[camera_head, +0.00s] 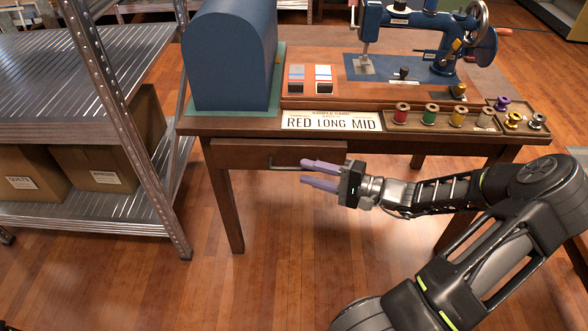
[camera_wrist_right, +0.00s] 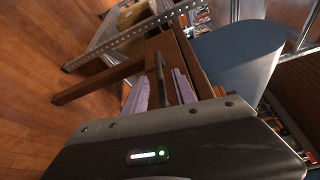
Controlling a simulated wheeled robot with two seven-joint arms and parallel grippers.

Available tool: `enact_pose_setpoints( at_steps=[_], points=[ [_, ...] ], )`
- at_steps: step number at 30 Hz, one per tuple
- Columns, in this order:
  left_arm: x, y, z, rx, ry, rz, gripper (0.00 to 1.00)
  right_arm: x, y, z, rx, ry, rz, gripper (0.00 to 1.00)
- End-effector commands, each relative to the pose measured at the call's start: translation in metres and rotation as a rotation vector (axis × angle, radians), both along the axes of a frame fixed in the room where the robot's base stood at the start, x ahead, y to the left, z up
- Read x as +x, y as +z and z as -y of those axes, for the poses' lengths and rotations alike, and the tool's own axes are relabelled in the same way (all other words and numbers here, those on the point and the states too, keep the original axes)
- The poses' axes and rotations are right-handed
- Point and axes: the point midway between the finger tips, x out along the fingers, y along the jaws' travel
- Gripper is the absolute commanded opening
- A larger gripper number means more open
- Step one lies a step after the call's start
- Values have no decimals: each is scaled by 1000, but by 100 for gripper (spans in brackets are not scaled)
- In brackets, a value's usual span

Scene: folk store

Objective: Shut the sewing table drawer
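The brown wooden sewing table (camera_head: 204,128) stands in front of me. Its drawer (camera_head: 240,154) is under the left half of the top, with a metal bar handle (camera_head: 288,167). How far the drawer stands out is hard to tell. My right gripper (camera_head: 303,172) is open, its two purple fingers apart, with the tips by the right end of the handle. In the right wrist view the handle (camera_wrist_right: 159,78) shows between the spread fingers (camera_wrist_right: 160,92); whether they touch it cannot be told. My left gripper is not in view.
On the table stand a blue sewing machine (camera_head: 420,25), a blue domed cover (camera_head: 228,60), a sample card (camera_head: 331,121) and a tray of thread spools (camera_head: 444,127). A metal shelf (camera_head: 120,110) with cardboard boxes (camera_head: 92,165) is close on the left. The floor before the table is clear.

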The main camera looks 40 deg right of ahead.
Motion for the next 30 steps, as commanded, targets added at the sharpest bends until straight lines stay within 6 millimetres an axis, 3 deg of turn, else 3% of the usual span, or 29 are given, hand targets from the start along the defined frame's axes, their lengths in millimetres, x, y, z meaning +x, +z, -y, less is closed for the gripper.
enact_pose_setpoints(
  at_steps=[9, 19, 30],
  points=[
    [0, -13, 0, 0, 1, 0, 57, 37, -5, -23, -1, 2, 1, 33],
    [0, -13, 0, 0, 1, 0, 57, 41, -4, -25, -1, 0, 0, 33],
    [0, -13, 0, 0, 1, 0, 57, 41, -4, -25, -1, 1, 0, 3]
  ],
)
